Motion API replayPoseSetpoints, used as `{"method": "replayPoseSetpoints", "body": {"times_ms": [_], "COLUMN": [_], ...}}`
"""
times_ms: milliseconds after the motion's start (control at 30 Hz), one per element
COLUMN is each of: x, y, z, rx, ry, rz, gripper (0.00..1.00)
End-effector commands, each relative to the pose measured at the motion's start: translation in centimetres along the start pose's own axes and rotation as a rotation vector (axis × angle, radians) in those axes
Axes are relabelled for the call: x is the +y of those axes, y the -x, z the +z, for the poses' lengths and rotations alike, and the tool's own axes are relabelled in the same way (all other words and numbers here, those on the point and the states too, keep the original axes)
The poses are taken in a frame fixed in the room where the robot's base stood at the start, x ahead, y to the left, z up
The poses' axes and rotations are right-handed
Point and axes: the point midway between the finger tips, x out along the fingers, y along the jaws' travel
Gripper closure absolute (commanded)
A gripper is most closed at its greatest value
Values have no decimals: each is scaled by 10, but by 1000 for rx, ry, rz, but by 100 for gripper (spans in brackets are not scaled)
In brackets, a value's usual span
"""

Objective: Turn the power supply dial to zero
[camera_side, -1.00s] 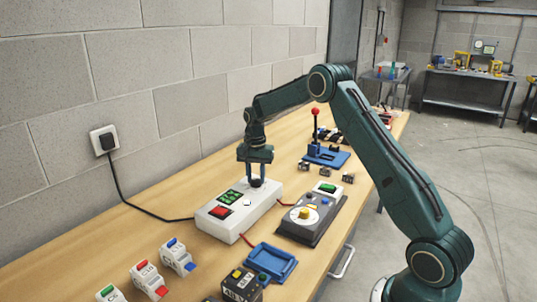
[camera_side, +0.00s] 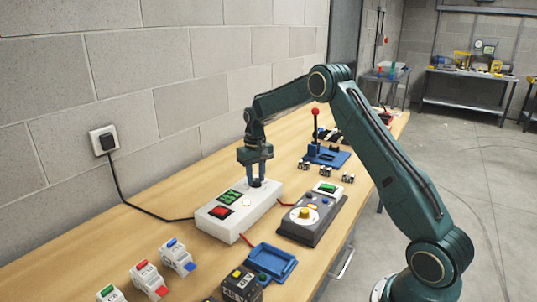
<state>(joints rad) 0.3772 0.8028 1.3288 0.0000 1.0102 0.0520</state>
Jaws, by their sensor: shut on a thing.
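The power supply (camera_side: 240,212) is a white box on the wooden bench, with a green display (camera_side: 230,197) and a red switch (camera_side: 219,211) on its top. A black cable runs from it to the wall socket. My gripper (camera_side: 256,181) points straight down over the far right end of the box. Its fingers are shut on the dark dial (camera_side: 257,184), which is mostly hidden between them. The dial's marking and the display's digits are too small to read.
A grey controller with a yellow knob (camera_side: 305,213) stands right of the supply, joined by a red wire. A blue tray (camera_side: 271,263) and breakers (camera_side: 178,256) lie in front. A red-topped lever (camera_side: 315,112) stands behind. Bare bench lies left of the supply.

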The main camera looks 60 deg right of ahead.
Motion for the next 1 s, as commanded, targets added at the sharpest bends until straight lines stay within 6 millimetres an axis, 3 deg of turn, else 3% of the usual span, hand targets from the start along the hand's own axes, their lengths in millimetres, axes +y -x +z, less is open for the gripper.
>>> {"method": "replayPoseSetpoints", "body": {"times_ms": [867,900,1000], "x": [0,0,0], "y": [0,0,0], "z": [0,0,0], "rx": [1,1,1], "ry": [662,672,668], "rz": [0,0,0], "gripper": [84,68,48]}}
